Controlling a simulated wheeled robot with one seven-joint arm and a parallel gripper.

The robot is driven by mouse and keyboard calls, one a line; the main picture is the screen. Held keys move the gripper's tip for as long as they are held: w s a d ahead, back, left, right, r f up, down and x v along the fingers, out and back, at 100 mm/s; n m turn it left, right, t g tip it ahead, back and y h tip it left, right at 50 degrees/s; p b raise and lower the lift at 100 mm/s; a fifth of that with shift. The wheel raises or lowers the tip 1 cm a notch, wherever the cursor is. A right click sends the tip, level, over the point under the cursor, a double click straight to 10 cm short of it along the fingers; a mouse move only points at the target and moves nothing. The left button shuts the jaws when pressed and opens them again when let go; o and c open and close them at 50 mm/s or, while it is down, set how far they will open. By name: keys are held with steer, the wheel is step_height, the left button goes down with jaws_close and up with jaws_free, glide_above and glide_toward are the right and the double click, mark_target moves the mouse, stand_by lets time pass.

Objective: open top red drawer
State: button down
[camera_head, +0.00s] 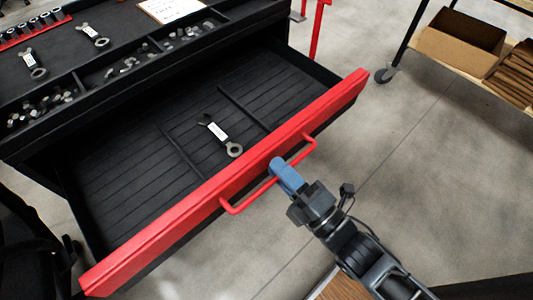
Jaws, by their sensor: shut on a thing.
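The top red drawer (165,226) is pulled well out of the black cabinet, so its ribbed black inside shows. A red bar handle (247,203) runs along the outer side of its front. My gripper (277,168), with blue fingers, is shut on the handle near its middle. The fingers hide that part of the handle. A wrench (220,134) with a white label lies inside the drawer, near the middle.
The cabinet top (75,57) holds several tools and trays of small metal parts. A cardboard box (458,42) sits on a wheeled cart at the upper right. Bare concrete floor (430,170) lies right of the drawer.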

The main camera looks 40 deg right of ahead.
steer(key=shift+s, duration=0.6)
steer(key=c, duration=1.3)
jaws_free()
steer(key=shift+s+f+b, duration=0.1)
steer(key=shift+s+f, duration=0.15)
steer(key=shift+s, duration=1.05)
steer(key=shift+s+f+b, duration=0.1)
steer(key=shift+s+f, duration=0.2)
steer(key=shift+s, duration=0.95)
steer(key=shift+s+f+b, duration=0.1)
steer(key=shift+s+f, duration=0.15)
steer(key=shift+s, duration=1.05)
steer(key=shift+r, duration=0.1)
steer(key=s+r+m+g+p, duration=0.1)
steer(key=s+r+m+p, duration=0.1)
steer(key=r+m, duration=0.3)
steer(key=s+r+m+g+p, duration=0.2)
steer(key=s+r+m, duration=0.3)
steer(key=r+m, duration=0.1)
steer(key=s+r+m+g+p, duration=0.2)
steer(key=s+r+m+p, duration=0.1)
steer(key=r+m, duration=0.3)
steer(key=shift+s+a+m, duration=0.2)
steer(key=shift+m, duration=0.3)
